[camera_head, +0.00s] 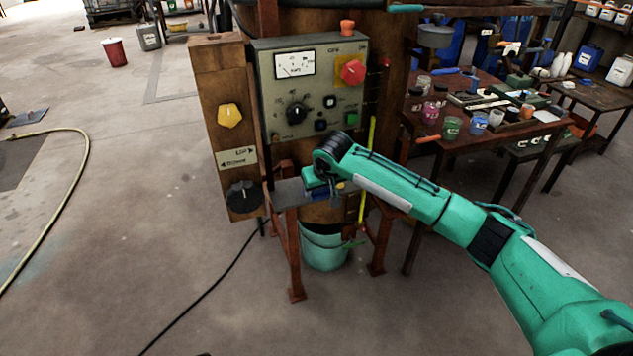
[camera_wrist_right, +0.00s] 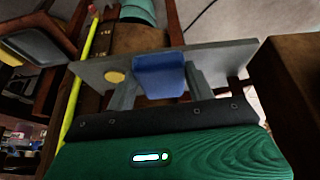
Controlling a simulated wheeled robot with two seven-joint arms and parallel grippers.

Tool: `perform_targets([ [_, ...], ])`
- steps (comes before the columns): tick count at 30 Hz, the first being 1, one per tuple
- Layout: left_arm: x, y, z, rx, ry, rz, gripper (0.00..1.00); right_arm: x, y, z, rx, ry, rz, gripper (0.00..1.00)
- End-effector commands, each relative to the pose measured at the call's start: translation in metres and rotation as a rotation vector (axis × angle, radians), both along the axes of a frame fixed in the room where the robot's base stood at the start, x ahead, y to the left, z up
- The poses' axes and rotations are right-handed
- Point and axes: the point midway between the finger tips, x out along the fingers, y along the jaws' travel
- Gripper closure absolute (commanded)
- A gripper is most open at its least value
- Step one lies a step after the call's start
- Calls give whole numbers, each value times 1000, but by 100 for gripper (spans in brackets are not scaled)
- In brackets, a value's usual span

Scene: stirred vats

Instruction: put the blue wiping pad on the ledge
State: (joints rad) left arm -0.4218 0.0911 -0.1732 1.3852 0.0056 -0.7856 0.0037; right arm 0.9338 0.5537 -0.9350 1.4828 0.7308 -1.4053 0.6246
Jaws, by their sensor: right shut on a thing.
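My right gripper (camera_head: 322,192) is at the grey ledge (camera_head: 288,191) under the control panel. In the right wrist view its two grey fingers (camera_wrist_right: 160,88) are shut on the blue wiping pad (camera_wrist_right: 159,74), one on each side. The pad overlaps the ledge (camera_wrist_right: 225,56) in that view; I cannot tell whether it touches the surface. In the head view only a little of the pad (camera_head: 319,196) shows below my wrist. My left gripper is not in view.
A round yellow thing (camera_wrist_right: 115,76) is on the ledge, close beside the pad. The control panel (camera_head: 312,90) rises behind the ledge. A post with knobs (camera_head: 228,130) stands left of it. A teal bucket (camera_head: 323,250) is below. A cluttered table (camera_head: 480,100) is at right.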

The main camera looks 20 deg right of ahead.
Motion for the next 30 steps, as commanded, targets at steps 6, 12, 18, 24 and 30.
perform_targets([
  [6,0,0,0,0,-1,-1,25,28,1,2,1,-2,-1,90],
  [12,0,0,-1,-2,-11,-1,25,33,0,-5,-1,-1,0,90],
  [18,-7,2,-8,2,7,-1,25,33,0,-6,-1,0,0,43],
  [24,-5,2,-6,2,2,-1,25,33,0,-6,-1,0,0,25],
  [30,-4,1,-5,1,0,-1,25,33,0,-5,-1,-1,0,25],
])
